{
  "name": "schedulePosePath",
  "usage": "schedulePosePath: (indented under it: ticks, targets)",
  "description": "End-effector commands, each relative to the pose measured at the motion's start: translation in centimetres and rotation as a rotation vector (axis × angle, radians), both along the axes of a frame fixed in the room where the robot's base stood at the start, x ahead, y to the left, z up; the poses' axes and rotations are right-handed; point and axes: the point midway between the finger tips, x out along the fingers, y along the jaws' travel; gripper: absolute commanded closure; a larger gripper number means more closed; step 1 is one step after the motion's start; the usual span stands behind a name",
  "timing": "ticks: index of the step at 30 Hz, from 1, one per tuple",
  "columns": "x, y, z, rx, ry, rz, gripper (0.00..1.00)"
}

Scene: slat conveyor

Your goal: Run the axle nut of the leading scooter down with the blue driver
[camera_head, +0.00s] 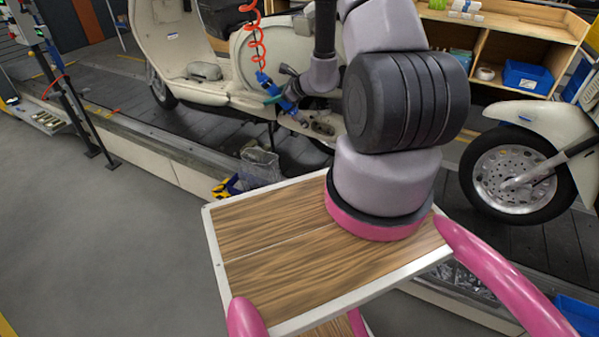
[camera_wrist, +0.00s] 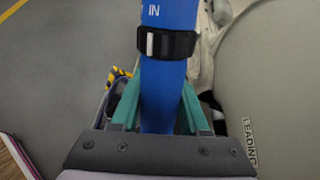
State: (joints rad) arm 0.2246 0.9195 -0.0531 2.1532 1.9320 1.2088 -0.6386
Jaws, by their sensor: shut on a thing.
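The blue driver (camera_head: 265,80) hangs below an orange-red coiled cord in the head view. My gripper (camera_head: 277,97) is shut on it, beside the cream scooter (camera_head: 210,70). In the wrist view the blue driver (camera_wrist: 168,75) passes between the teal fingers of my gripper (camera_wrist: 160,100), with a black band around it. A "LEADING" label (camera_wrist: 249,138) shows on the cream body panel at right. The driver's lower end is near the scooter's rear wheel area in the head view. The axle nut is too small or hidden to make out.
A second cream scooter's front wheel (camera_head: 515,170) stands at right on the dark slat conveyor (camera_head: 555,245). Shelving with a blue bin (camera_head: 527,76) is behind. Grey floor at left is clear.

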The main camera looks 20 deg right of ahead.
Motion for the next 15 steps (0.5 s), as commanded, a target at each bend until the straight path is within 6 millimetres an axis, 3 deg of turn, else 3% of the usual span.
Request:
schedulePosePath:
  ticks: [1,3,9,15]
  targets:
    - [-0.2,-0.1,-2.9,-0.096,0.029,0.079,1.0]
    - [-0.9,-0.4,-6.9,-0.245,0.053,0.205,1.0]
    - [-4.3,-1.8,-17.6,-0.627,0.024,0.545,1.0]
    - [-7.5,-3.2,-24.4,-0.834,-0.078,0.761,1.0]
